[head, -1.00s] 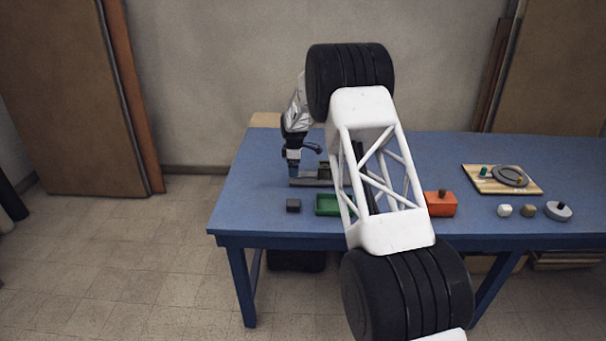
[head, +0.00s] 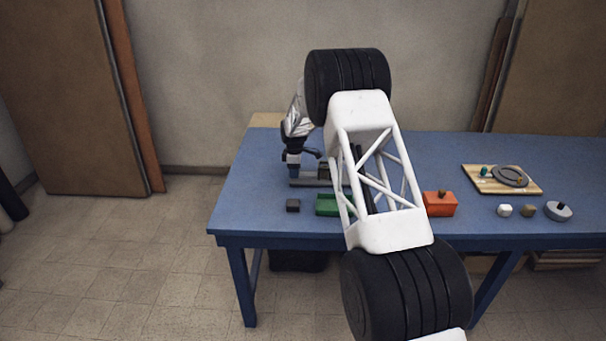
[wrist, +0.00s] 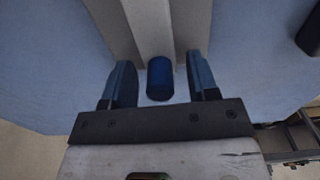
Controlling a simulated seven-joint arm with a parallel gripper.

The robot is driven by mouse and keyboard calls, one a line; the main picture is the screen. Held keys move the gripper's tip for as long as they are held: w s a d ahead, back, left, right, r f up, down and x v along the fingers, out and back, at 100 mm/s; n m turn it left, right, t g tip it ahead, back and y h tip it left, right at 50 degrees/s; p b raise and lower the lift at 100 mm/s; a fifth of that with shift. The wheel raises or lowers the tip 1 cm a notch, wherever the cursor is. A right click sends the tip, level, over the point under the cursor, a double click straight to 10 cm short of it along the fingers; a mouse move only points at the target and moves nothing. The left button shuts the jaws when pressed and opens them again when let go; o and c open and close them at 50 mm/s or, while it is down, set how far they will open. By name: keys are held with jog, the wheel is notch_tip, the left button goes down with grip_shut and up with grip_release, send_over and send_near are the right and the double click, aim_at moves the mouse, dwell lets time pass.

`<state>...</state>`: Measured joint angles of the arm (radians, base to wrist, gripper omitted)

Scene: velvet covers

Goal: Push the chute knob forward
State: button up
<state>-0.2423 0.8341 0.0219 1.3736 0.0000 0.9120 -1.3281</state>
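The chute is a grey channel with two raised rails (wrist: 184,25) in the wrist view. It also shows in the head view as a low grey piece (head: 308,183) on the blue table. The knob, a dark blue rounded cylinder (wrist: 160,80), sits between the rails at their near end. My gripper (wrist: 161,78) is open, with one blue finger on each side of the knob and a gap on both sides. In the head view my gripper (head: 294,169) points down at the chute's left end. My arm hides the chute's right part there.
A dark block (head: 293,205) and a green tray (head: 326,207) lie in front of the chute. An orange box (head: 440,206) with a knob stands to the right. Farther right are a wooden board (head: 480,184) with a grey ring and several small objects. The table's left edge is near.

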aim_at(312, 174)
jog(key=c, duration=0.5)
jog(key=shift+c, duration=0.2)
jog(key=shift+d, duration=3.7)
jog(key=o, duration=1.4)
jog(key=shift+o, duration=0.2)
jog(key=shift+r, duration=3.5)
